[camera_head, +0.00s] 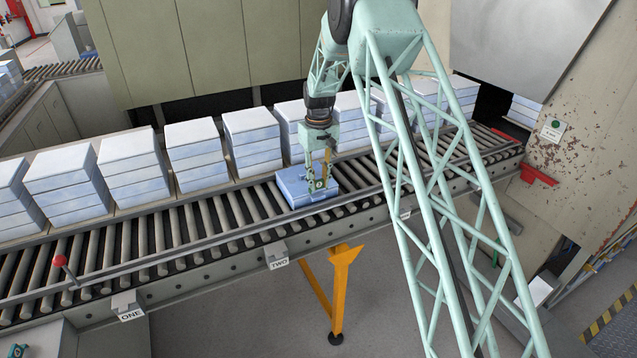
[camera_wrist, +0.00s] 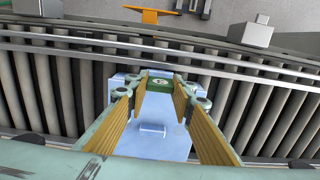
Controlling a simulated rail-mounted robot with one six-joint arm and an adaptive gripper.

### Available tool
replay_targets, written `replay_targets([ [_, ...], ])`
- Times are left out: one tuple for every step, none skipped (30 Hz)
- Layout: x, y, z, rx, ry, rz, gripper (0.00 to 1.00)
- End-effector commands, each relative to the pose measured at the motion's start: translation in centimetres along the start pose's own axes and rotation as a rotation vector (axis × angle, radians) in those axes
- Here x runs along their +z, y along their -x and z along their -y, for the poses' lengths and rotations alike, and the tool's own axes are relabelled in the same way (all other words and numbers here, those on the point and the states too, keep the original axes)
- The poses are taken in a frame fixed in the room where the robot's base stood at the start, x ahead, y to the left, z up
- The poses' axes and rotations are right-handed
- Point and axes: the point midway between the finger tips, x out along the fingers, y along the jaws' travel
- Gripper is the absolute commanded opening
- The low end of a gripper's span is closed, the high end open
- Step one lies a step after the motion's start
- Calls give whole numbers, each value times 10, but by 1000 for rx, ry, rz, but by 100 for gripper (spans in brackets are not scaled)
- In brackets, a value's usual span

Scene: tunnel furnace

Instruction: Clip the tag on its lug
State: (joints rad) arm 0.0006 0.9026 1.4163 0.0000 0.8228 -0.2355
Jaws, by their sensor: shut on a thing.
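My gripper (camera_head: 319,184) points down over the roller conveyor, its fingertips low over a blue block (camera_head: 293,194). In the wrist view, my gripper (camera_wrist: 160,88) is shut on a small green tag (camera_wrist: 160,84) with a pale round mark, held between the tips of its yellow-padded fingers. The blue block (camera_wrist: 180,145) lies below and behind the tag. A small raised lug (camera_wrist: 152,128) stands on its pale top, nearer the wrist than the tag in the picture. The tag is apart from this lug in the picture; its height over the block is hard to tell.
Stacks of pale blue blocks (camera_head: 197,155) line the conveyor's far side. Its front rail (camera_head: 190,240) carries brackets labelled ONE (camera_head: 130,312) and TWO (camera_head: 279,262). A red-knobbed lever (camera_head: 61,262) stands at the left. Bare rollers (camera_head: 150,235) lie left of the block.

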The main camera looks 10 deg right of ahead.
Motion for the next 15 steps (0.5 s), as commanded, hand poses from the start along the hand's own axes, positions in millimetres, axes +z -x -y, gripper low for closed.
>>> replay_targets([
  [0, 0, 0, 0, 0, 0, 15],
  [0, 0, 0, 0, 0, 0, 15],
  [0, 0, 0, 0, 0, 0, 15],
  [0, 0, 0, 0, 0, 0, 15],
  [0, 0, 0, 0, 0, 0, 15],
  [0, 0, 0, 0, 0, 0, 15],
  [0, 0, 0, 0, 0, 0, 15],
  [0, 0, 0, 0, 0, 0, 15],
  [0, -1, 0, 0, 0, 0, 15],
  [0, -1, 0, 0, 0, 0, 15],
  [0, -2, 0, 0, 0, 0, 15],
  [0, -3, 0, 0, 0, 0, 15],
  [0, -4, 0, 0, 0, 0, 15],
  [0, -5, 0, 0, 0, 0, 15],
  [0, -6, 0, 0, 0, 0, 15],
])
